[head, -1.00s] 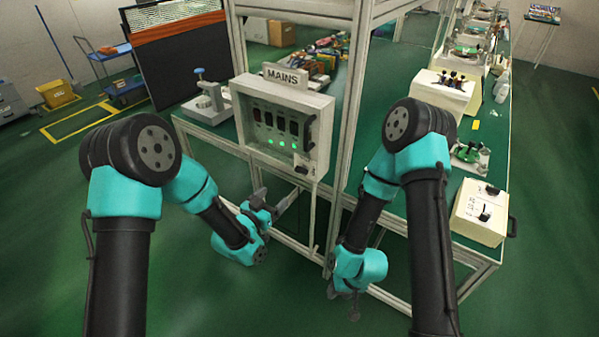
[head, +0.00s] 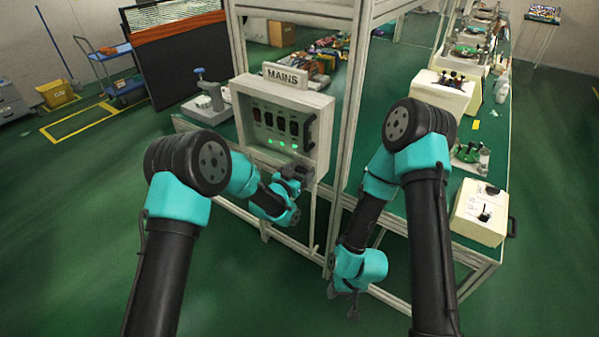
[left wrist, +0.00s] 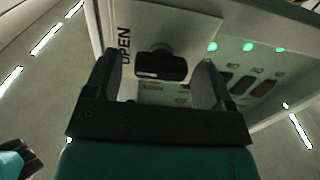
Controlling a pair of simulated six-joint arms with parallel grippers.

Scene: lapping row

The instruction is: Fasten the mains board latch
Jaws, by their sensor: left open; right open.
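The mains board (head: 240,112) is a pale box with a MAINS sign, dark switches and green lights, standing on the bench frame. In the left wrist view a black latch knob (left wrist: 161,66) sits on its pale panel beside the word OPEN. My left gripper (head: 301,172) is at the board's lower right corner and hides the latch in the head view. In the left wrist view its open fingers (left wrist: 158,76) appear on either side of the knob; I cannot tell whether they touch it. My right gripper (head: 345,308) is open and empty, low in front of the bench frame.
A metal frame post (head: 346,120) rises just right of the board. A grey clamp stand (head: 207,100) is on the bench to its left. A cream box (head: 480,212) stands on the bench at the right. Green floor in front is free.

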